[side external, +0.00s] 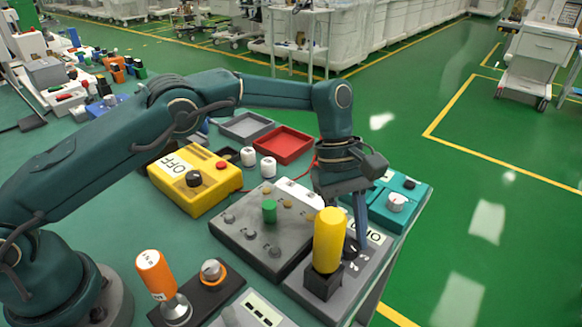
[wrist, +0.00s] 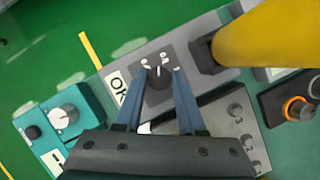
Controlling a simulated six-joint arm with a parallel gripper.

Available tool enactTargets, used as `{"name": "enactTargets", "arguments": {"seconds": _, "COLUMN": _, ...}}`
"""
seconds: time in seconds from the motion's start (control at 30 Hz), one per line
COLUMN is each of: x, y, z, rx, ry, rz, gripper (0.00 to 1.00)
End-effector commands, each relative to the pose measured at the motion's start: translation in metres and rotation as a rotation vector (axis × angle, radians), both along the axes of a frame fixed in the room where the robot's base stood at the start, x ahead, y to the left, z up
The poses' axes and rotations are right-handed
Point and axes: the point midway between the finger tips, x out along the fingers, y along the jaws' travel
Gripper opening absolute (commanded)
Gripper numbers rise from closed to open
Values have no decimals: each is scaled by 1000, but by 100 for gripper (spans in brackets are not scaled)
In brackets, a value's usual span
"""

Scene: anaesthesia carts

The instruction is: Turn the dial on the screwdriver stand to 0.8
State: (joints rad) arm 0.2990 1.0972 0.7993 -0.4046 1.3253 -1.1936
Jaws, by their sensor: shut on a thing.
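The screwdriver stand is a grey base (side external: 322,300) with a yellow-handled screwdriver (side external: 328,240) upright in a dark socket. Its black dial (side external: 351,248) sits behind the screwdriver, beside a white label; the dial also shows in the wrist view (wrist: 158,78). My gripper (side external: 358,232) points down at the dial, its fingers partly hidden by the yellow handle in the side view. In the wrist view my gripper (wrist: 161,72) has one blue finger on each side of the dial and is shut on it. White marks surround the dial, but they are too small to read.
A grey box with knobs and a green peg (side external: 269,211) stands close left of the stand. A teal box with a white knob (side external: 397,202) is behind right. A yellow box (side external: 195,185), red tray (side external: 283,145) and orange-handled tool (side external: 157,273) stand farther off. The table edge is close right.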

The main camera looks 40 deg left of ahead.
Motion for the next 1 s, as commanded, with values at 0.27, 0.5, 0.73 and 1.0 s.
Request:
{"name": "enactTargets", "arguments": {"seconds": 0.27, "x": 1, "y": 2, "z": -1, "rx": 5, "ry": -1, "rz": -36, "gripper": 0}}
{"name": "enactTargets", "arguments": {"seconds": 0.5, "x": 1, "y": 2, "z": -1, "rx": 6, "ry": -1, "rz": -39, "gripper": 0}}
{"name": "enactTargets", "arguments": {"seconds": 0.73, "x": 1, "y": 2, "z": 0, "rx": 5, "ry": -1, "rz": -39, "gripper": 69}}
{"name": "enactTargets", "arguments": {"seconds": 1.0, "x": 0, "y": 1, "z": 0, "rx": 3, "ry": 0, "rz": -38, "gripper": 69}}
